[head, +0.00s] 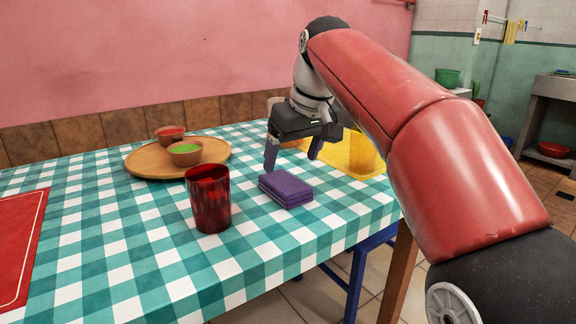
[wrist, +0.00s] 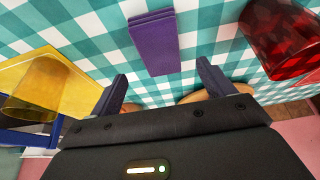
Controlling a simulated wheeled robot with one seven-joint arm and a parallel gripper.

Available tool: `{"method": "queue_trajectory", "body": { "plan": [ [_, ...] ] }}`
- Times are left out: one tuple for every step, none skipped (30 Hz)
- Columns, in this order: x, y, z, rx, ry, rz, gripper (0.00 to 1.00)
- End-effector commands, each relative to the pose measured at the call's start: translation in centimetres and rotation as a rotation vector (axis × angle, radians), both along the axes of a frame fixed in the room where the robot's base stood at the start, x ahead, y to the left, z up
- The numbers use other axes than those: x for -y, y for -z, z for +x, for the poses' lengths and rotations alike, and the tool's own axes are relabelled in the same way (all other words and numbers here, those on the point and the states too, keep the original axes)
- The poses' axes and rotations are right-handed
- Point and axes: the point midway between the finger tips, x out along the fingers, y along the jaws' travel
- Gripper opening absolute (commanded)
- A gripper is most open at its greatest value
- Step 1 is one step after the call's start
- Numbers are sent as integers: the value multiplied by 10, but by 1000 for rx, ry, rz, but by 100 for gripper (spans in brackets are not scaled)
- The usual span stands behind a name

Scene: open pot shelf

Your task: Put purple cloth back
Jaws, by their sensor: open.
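The folded purple cloth (head: 286,189) lies flat on the checked tablecloth, to the right of a red tumbler. In the wrist view the purple cloth (wrist: 155,42) lies beyond the fingertips, roughly centred between them. My gripper (head: 292,160) is open and empty. It hangs above the table just behind the cloth, apart from it. In the wrist view my gripper's two fingers (wrist: 160,75) are spread wide with only tablecloth between them.
The red tumbler (head: 208,200) stands close left of the cloth. A round wooden tray (head: 150,163) holds a red-filled bowl (head: 171,133) and a green-filled bowl (head: 185,153). A yellow tray (head: 335,160) with a yellow cup (head: 364,152) sits behind right. A red placemat (head: 15,240) lies at left.

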Motion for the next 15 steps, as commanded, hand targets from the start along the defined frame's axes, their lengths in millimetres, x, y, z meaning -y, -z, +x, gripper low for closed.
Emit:
{"method": "queue_trajectory", "body": {
  "plan": [
    [3,-15,-3,3,0,1,81],
    [4,-20,-5,3,0,1,81],
    [5,-27,-8,2,0,0,81],
    [7,-31,-9,2,0,0,81],
    [8,-36,-11,2,0,0,81],
    [9,-41,-13,2,0,0,81],
    [9,-44,-14,2,0,0,81],
    [10,-46,-15,1,0,0,81],
    [11,-49,-16,1,0,-1,81],
    [11,-51,-17,1,0,-1,81],
    [12,-52,-17,1,0,-1,81],
    [12,-53,-18,0,0,0,81],
    [12,-53,-18,0,0,0,81],
    [12,-53,-18,0,0,0,81],
    [12,-53,-18,0,0,0,81]
  ]
}}
